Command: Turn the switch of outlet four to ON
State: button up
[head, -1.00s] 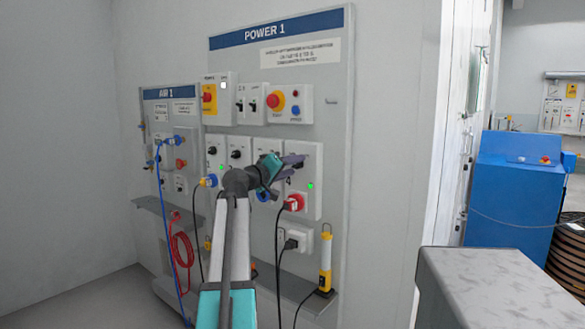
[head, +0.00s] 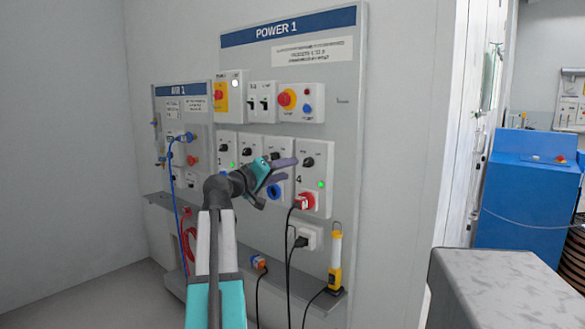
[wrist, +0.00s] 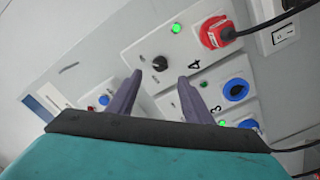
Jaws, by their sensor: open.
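Outlet four (head: 318,207) is the rightmost white panel in the row on the POWER 1 board, and it fills the middle of the wrist view (wrist: 150,40). Its black switch knob (head: 309,162) shows just right of my fingers, and in the wrist view the knob (wrist: 160,62) lies ahead of the gap between the fingertips. The knob's exact pointing is too small to read. A green lamp (wrist: 176,27) on this panel is lit. A red plug (wrist: 213,34) sits in its socket. My gripper (head: 297,169) is open and empty, apart from the knob.
Outlet three with a blue socket (wrist: 235,90) is beside outlet four. Emergency-stop and breaker boxes (head: 297,101) are above. Black cables (head: 289,245) hang below, near a yellow lamp (head: 335,262). A grey block (head: 500,275) stands at the lower right.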

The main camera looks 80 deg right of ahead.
jog(key=v, duration=0.4)
jog(key=shift+w+a, duration=0.1)
jog(key=shift+a, duration=0.05)
dwell(0.4)
